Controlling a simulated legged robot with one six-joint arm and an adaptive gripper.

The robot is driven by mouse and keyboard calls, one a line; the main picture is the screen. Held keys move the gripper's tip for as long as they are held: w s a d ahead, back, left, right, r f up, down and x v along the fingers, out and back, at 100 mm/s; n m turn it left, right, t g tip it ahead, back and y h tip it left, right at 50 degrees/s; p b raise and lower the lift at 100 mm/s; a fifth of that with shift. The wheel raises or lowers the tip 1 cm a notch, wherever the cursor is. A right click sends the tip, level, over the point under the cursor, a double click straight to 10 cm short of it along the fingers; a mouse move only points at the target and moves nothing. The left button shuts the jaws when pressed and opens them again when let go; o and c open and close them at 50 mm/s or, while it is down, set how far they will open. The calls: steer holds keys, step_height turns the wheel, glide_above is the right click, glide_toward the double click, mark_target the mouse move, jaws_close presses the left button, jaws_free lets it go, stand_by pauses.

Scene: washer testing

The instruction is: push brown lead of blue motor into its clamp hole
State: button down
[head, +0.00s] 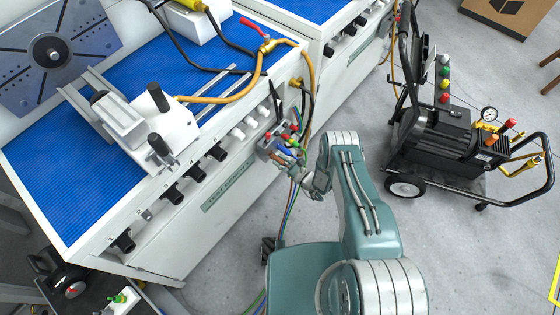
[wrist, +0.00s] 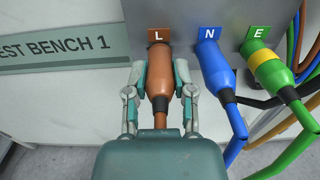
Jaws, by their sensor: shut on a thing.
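In the wrist view the brown lead (wrist: 158,76) has a brown plug body that points at the grey clamp box (wrist: 225,18), under the L label (wrist: 158,34). Its front end meets the box face; the hole is hidden and I cannot tell how deep the tip sits. My gripper (wrist: 162,84) is shut on the brown plug, one finger on each side. It also shows in the head view (head: 290,166), at the bench front by the clamp box (head: 270,145). I cannot make out a blue motor.
Right of the brown lead, a blue lead (wrist: 215,68) sits under N and a green-yellow lead (wrist: 282,75) under E, both close to my gripper. Several cables hang at the far right. A black wheeled cart (head: 440,140) stands right of my arm, with clear floor between.

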steer(key=shift+w+a+r, duration=0.1)
steer(key=shift+w+a, duration=0.3)
stand_by(0.5)
steer(key=shift+c, duration=1.8)
jaws_free()
steer(key=shift+a, duration=0.1)
steer(key=shift+d, duration=0.2)
steer(key=v, duration=0.7)
steer(key=shift+s, duration=0.15)
